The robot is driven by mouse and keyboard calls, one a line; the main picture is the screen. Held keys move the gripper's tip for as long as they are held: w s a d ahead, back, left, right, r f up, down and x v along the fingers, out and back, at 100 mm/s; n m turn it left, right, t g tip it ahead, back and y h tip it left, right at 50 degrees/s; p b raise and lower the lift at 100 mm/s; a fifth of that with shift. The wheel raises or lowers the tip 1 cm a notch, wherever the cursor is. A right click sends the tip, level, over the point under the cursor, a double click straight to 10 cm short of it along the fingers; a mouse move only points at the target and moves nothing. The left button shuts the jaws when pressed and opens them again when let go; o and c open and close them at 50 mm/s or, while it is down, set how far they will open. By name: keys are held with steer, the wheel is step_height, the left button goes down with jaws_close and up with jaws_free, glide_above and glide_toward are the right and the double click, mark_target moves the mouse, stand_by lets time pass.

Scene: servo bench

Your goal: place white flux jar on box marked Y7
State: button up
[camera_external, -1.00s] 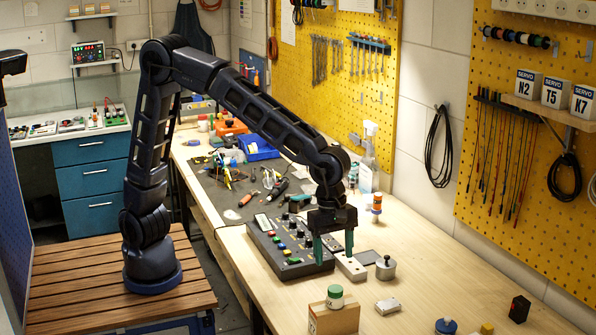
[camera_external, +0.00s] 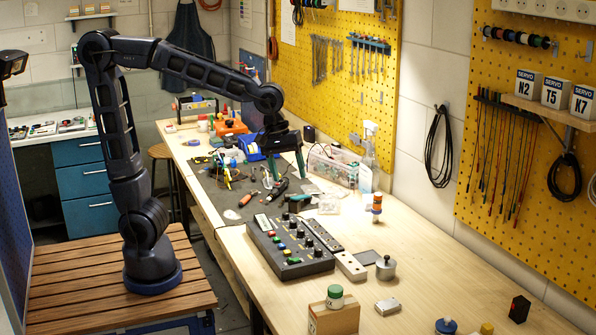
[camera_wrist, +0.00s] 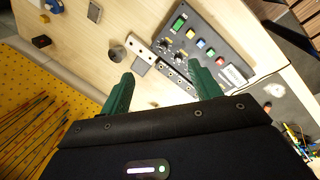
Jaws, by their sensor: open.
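A small white jar with a green lid (camera_external: 335,292) stands upright on a brown box (camera_external: 334,318) at the front edge of the bench in the external view. Only a small mark shows on the box's side, and I cannot read it. My gripper (camera_external: 277,180) is open and empty, raised above the middle of the bench, well behind and to the left of the jar. In the wrist view its green fingers (camera_wrist: 162,72) are spread with nothing between them. The jar and the brown box are not in the wrist view.
A dark control panel (camera_external: 288,248) with coloured buttons lies between my gripper and the jar. Metal blocks, a metal weight (camera_external: 385,268) and an orange bottle (camera_external: 376,208) stand beside it. Boxes marked N2, T5 and K7 (camera_external: 581,101) sit on a wall shelf.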

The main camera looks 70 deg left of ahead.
steer(key=s+a+f+m+t+y, duration=0.1)
steer(key=s+a+m, duration=0.4)
steer(key=s+a, duration=0.3)
steer(key=s+a+m+t+y, duration=0.1)
steer(key=s+a+m, duration=0.3)
steer(key=s+a, duration=0.4)
steer(key=a, duration=0.5)
steer(key=shift+a+f+m, duration=0.15)
steer(key=shift+f+m, duration=0.25)
